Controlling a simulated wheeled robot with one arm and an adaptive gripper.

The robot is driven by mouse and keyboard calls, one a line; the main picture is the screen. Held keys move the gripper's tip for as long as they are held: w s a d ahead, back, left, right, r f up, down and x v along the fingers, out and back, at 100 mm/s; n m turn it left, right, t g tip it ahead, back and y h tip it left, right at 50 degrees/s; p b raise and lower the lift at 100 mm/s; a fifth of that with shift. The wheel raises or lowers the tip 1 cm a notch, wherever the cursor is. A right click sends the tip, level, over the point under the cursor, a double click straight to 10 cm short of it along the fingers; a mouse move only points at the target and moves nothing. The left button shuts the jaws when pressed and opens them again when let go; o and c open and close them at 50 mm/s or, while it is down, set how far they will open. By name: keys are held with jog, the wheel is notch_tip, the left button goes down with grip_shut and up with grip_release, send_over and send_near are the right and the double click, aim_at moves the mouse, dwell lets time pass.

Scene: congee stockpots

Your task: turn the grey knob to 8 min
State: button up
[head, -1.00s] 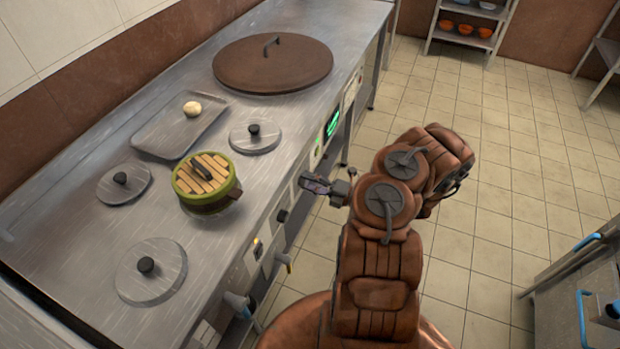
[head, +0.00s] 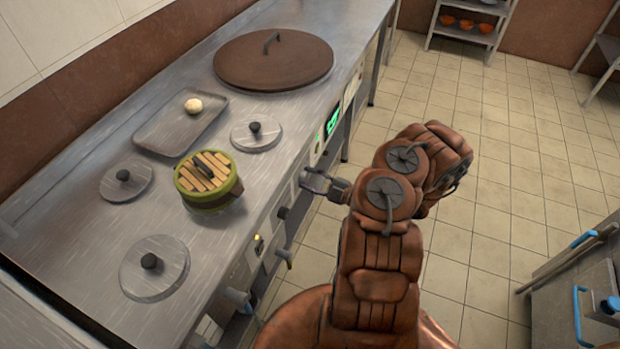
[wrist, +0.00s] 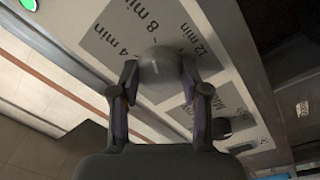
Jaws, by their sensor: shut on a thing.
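The grey knob (wrist: 163,72) is on a light panel in the wrist view, with printed labels 4 min, 8 min and 12 min around its far side. The 8 min label is just above the knob, 4 min to its left and 12 min to its right. A small pale mark shows on the knob, but I cannot tell for sure which label it points to. My gripper (wrist: 160,82) is shut on the knob, one finger on each side. In the head view my gripper (head: 312,182) is against the counter's front panel, and the knob is hidden there.
The steel counter (head: 95,255) bears a green pot with a slatted lid (head: 208,182), round lids and a tray (head: 165,138). A dark knob (head: 283,212) sits nearer on the front panel. A green display (head: 333,120) is beyond my gripper.

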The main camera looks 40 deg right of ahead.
jog(key=shift+f, duration=0.1)
dwell(0.3)
jog(key=o, duration=1.1)
jog(key=shift+o, duration=0.2)
jog(key=v, duration=1.2)
jog(key=shift+s, duration=0.1)
